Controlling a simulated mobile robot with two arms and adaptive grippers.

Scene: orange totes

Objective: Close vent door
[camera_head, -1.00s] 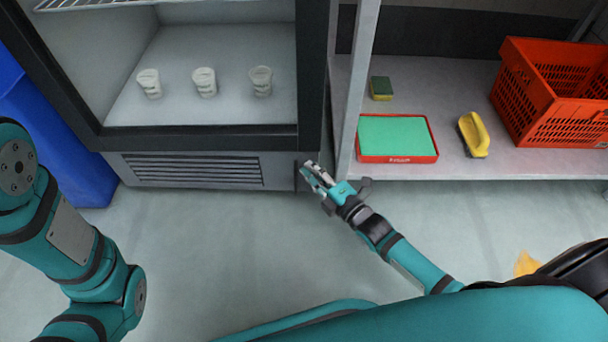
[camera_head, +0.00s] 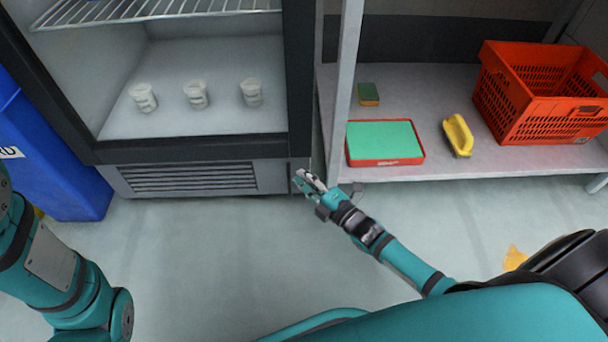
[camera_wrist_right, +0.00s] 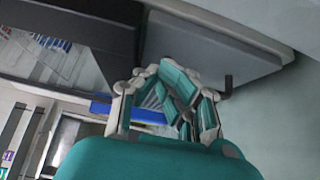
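The vent door appears to be the grey slatted panel (camera_head: 190,178) along the bottom of the dark-framed fridge in the head view. It looks nearly flush with the fridge front; any small gap is hard to see. My right gripper (camera_head: 308,184) is at the panel's right end, by the fridge's lower right corner. Contact cannot be told. In the right wrist view the gripper fingers (camera_wrist_right: 182,98) are in front of a grey panel (camera_wrist_right: 205,48) with a small dark peg at its edge. The finger opening is unclear. My left arm shows at the left, its gripper out of frame.
Three white cups (camera_head: 196,95) stand inside the fridge. Right of it, a shelf (camera_head: 400,80) holds a green-topped red tray (camera_head: 385,142), a sponge (camera_head: 368,94), a yellow-handled item (camera_head: 458,135) and an orange crate (camera_head: 545,105). A blue bin (camera_head: 55,165) stands left.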

